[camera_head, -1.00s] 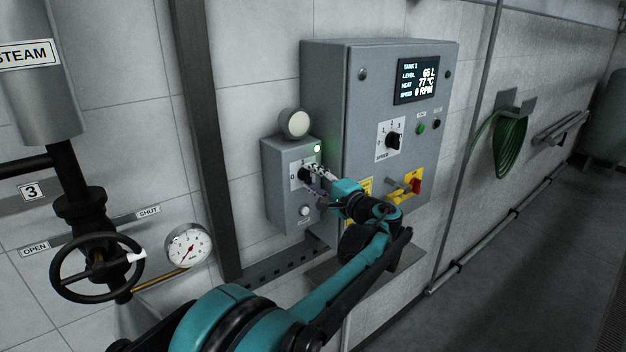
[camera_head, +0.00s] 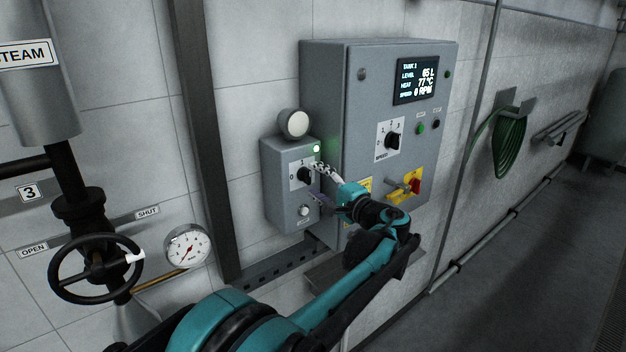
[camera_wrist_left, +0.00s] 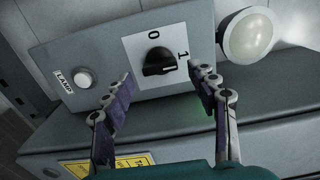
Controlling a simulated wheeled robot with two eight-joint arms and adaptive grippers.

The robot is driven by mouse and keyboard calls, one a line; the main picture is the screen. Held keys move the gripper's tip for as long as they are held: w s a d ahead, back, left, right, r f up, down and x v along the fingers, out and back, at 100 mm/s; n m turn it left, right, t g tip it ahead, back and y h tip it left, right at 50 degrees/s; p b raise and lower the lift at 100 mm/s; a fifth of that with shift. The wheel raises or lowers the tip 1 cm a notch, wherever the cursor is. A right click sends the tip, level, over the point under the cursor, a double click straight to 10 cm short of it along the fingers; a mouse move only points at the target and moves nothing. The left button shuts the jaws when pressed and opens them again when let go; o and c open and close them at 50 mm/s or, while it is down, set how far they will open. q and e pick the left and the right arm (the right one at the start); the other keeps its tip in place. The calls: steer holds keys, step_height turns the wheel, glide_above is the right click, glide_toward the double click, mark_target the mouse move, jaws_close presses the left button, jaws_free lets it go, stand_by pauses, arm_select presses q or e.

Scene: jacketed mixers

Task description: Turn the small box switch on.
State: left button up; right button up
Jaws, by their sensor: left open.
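The small grey box (camera_head: 285,195) is on the wall, left of the larger cabinet. Its black rotary switch (camera_head: 304,174) sits on a white plate marked 0 and 1. In the left wrist view, the switch's bar (camera_wrist_left: 158,62) lies nearly sideways, its right end toward the 1. My left gripper (camera_head: 314,182) is open just in front of the switch. In the wrist view its fingers (camera_wrist_left: 161,75) are spread either side of the knob, apart from it. My right gripper is not in view.
The larger cabinet (camera_head: 330,80) has a display, a speed knob (camera_head: 393,141) and a red-yellow switch (camera_head: 414,187) close to my left wrist. A round pale lamp (camera_head: 294,124) tops the small box. A valve wheel (camera_head: 96,268) and gauge (camera_head: 187,247) are at left.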

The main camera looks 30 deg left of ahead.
arm_select(q)
steer(key=v, duration=1)
steer(key=shift+f, duration=0.15)
